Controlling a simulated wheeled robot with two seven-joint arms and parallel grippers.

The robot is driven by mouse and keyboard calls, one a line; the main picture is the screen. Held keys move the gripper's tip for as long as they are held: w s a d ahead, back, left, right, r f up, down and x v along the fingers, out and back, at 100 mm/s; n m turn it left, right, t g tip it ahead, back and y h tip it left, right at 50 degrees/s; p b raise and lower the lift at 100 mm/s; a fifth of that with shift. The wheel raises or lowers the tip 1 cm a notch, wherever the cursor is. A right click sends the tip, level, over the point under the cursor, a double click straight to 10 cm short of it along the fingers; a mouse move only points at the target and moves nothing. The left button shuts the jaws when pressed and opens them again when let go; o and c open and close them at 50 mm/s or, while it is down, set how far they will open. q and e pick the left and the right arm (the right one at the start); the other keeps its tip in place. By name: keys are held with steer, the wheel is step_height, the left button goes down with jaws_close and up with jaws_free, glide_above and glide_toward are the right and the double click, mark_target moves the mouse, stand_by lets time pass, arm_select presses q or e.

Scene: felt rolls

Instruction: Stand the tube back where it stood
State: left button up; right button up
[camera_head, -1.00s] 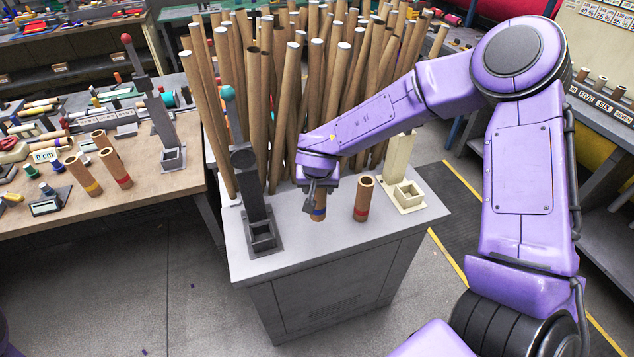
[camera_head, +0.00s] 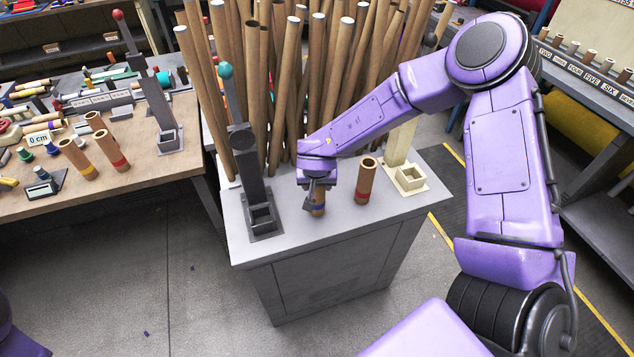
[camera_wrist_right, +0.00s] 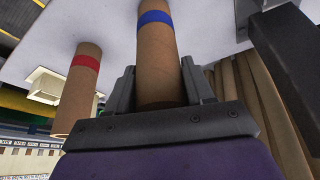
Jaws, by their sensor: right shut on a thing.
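A short brown cardboard tube with a blue band (camera_head: 319,205) is between the fingers of my right gripper (camera_head: 318,190) at the front of the grey cabinet top (camera_head: 300,238). In the right wrist view this tube (camera_wrist_right: 157,50) sits between the two dark fingers, which are shut on it. It looks upright; whether its foot touches the top is unclear. A similar tube with a red band (camera_head: 364,182) stands upright just to the right; it also shows in the wrist view (camera_wrist_right: 76,95). My left gripper is out of view.
A dark square-socket stand with a teal ball (camera_head: 252,185) is left of the held tube. A cream socket stand (camera_head: 408,178) is at right. Tall cardboard rolls (camera_head: 318,70) crowd behind. Two banded tubes (camera_head: 108,150) stand on the wooden table (camera_head: 150,165).

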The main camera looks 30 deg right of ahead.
steer(key=shift+f, duration=0.45)
steer(key=o, duration=1.5)
steer(key=v, duration=1)
steer(key=shift+s+r+b, duration=0.15)
steer(key=shift+r+b, duration=0.05)
steer(key=shift+b, duration=0.2)
